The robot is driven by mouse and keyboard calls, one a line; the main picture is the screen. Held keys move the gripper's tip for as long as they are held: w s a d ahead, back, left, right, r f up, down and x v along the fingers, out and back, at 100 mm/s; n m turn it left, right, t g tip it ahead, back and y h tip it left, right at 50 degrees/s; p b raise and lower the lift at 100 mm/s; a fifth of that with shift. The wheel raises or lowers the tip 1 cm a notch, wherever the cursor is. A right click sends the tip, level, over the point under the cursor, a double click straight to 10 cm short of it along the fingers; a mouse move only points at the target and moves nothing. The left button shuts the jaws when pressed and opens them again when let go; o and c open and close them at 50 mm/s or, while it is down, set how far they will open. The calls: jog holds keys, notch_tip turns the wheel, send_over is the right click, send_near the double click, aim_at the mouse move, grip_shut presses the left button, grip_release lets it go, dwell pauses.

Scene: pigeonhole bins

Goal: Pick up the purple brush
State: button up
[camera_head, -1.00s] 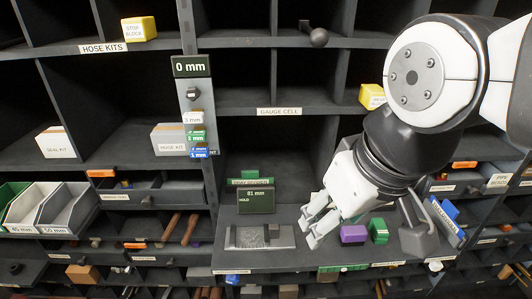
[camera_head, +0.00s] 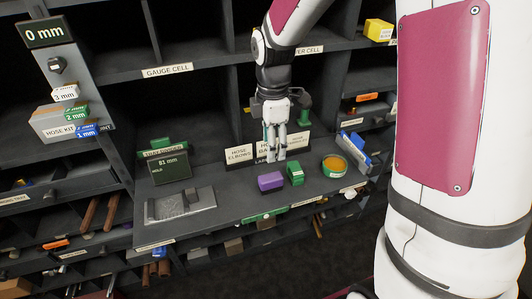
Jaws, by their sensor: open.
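A purple block-like thing (camera_head: 270,181), the only purple item I can make out and likely the brush, lies on the grey ledge (camera_head: 225,205) of the bins. Its bristles cannot be made out. My gripper (camera_head: 275,158) points down behind and just above it, with its two fingers apart and nothing visible between them. I cannot tell how far the fingertips are from the ledge. A green block (camera_head: 295,174) lies close to the right of the purple one.
A round tin with an orange top (camera_head: 334,165) and a blue item (camera_head: 355,150) are to the right. A label board (camera_head: 240,155) stands behind the gripper. A gauge display (camera_head: 171,168) and a grey plate (camera_head: 180,205) are at left. The ledge between plate and purple block is clear.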

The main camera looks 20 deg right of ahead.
aim_at(271, 177)
jog(key=shift+n, duration=0.3)
jog(key=f, duration=0.6)
jog(key=d+f, duration=0.1)
jog(key=f, duration=0.2)
jog(key=shift+w+f, duration=0.2)
jog(key=shift+f, duration=0.2)
jog(key=shift+w+a+f, duration=0.1)
jog(key=shift+a+f, duration=0.1)
jog(key=shift+f, duration=1.15)
jog(key=shift+w+a+f, duration=0.1)
jog(key=shift+a+f, duration=0.1)
jog(key=shift+f, duration=1.1)
jog(key=shift+c, duration=0.5)
jog(key=c, duration=1.2)
